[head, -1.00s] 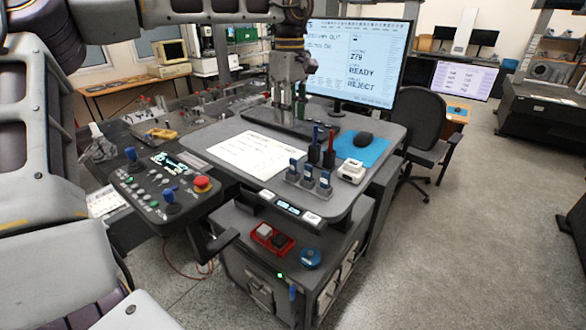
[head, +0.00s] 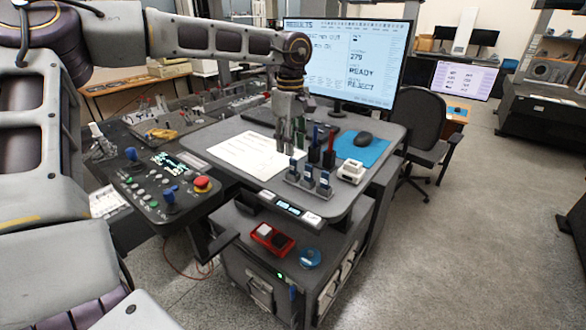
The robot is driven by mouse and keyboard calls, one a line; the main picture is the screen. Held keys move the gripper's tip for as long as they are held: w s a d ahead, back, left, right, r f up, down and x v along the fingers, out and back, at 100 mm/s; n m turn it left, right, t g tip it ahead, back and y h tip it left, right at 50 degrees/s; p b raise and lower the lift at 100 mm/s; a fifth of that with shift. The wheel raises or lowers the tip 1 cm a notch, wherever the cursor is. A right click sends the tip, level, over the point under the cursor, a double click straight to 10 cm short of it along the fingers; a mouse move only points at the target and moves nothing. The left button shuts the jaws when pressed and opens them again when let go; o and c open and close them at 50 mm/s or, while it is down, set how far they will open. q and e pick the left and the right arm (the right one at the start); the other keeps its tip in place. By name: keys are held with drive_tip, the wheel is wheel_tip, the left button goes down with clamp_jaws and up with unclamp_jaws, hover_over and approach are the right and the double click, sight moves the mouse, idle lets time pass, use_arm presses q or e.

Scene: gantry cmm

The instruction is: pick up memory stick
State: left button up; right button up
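I cannot say for sure which thing is the memory stick. A small upright blue piece (head: 292,292) shows on the front of the grey cabinet, below a green light; it is too small to identify. Small blue-topped pieces (head: 308,172) also stand in a grey rack (head: 311,188) near the table's front edge. My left gripper (head: 291,147) points down over the table, just behind the rack, beside the white paper. Its fingers look apart, with nothing seen between them. My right gripper is not in view.
The table (head: 225,137) carries a white sheet (head: 250,154), black holders with coloured handles (head: 322,150), a white device (head: 351,172), and a mouse (head: 363,139) on a blue mat. A monitor (head: 350,65) stands behind. A control panel (head: 165,185) is at left. A red tray (head: 272,238) and blue roll (head: 310,257) sit on the cabinet.

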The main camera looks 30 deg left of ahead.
sight(293, 159)
use_arm(q)
drive_tip(key=shift+f, duration=0.3)
drive_tip(key=shift+d+f, duration=0.1)
drive_tip(key=shift+f, duration=0.4)
drive_tip(key=f, duration=0.2)
drive_tip(key=shift+w+d+f+p, duration=0.1)
drive_tip(key=shift+w+f+p, duration=0.1)
drive_tip(key=shift+f+p, duration=0.2)
drive_tip(key=shift+f, duration=0.65)
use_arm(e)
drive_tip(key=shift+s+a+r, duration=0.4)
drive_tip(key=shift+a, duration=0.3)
